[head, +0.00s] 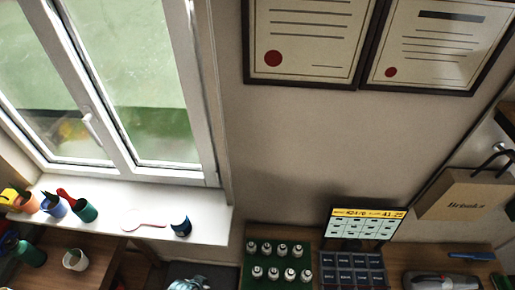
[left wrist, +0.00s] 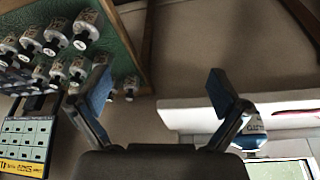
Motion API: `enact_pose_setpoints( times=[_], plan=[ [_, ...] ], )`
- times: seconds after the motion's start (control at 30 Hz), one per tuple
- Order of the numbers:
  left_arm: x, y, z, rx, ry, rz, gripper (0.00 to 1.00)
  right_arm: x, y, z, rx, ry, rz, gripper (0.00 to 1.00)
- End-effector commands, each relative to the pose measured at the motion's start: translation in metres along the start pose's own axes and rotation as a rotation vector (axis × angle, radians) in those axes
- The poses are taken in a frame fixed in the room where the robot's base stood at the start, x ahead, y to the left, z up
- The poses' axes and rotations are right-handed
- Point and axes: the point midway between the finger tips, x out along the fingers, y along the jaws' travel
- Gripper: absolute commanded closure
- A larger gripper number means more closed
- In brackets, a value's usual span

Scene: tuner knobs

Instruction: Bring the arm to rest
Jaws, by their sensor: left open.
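My left gripper (left wrist: 158,92) is open in the left wrist view, its two blue-padded fingers wide apart with nothing between them. The green board (head: 249,276) with several white-and-grey knobs (head: 290,274) stands at the bottom middle of the head view. In the left wrist view the green board (left wrist: 128,58) and knobs (left wrist: 60,28) fill the upper left. The left finger overlaps the board's edge in the picture; I cannot tell the gap. My right gripper is in neither view.
A lit display (head: 365,222) stands behind a dark button panel (head: 352,268), right of the board. A paper bag (head: 465,194) is at the right.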

Motion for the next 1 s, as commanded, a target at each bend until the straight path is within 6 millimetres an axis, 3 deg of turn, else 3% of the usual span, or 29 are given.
enact_pose_setpoints(
  times=[0.2,0.47,0.67,0.83,1.0],
  plan=[
    [-0.015,-0.025,0.043,-0.151,-0.016,-0.095,0.00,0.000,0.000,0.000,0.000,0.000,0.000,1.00],
    [0.068,-0.026,0.053,-0.139,-0.046,-0.082,0.00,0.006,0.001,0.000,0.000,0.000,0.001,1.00],
    [0.139,-0.025,0.077,-0.134,-0.076,-0.074,0.00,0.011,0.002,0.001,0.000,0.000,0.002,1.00],
    [0.222,-0.021,0.125,-0.129,-0.114,-0.066,0.00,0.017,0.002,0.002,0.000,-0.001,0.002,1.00],
    [0.306,-0.012,0.211,-0.120,-0.164,-0.056,0.00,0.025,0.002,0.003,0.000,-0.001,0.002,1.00]
  ],
)
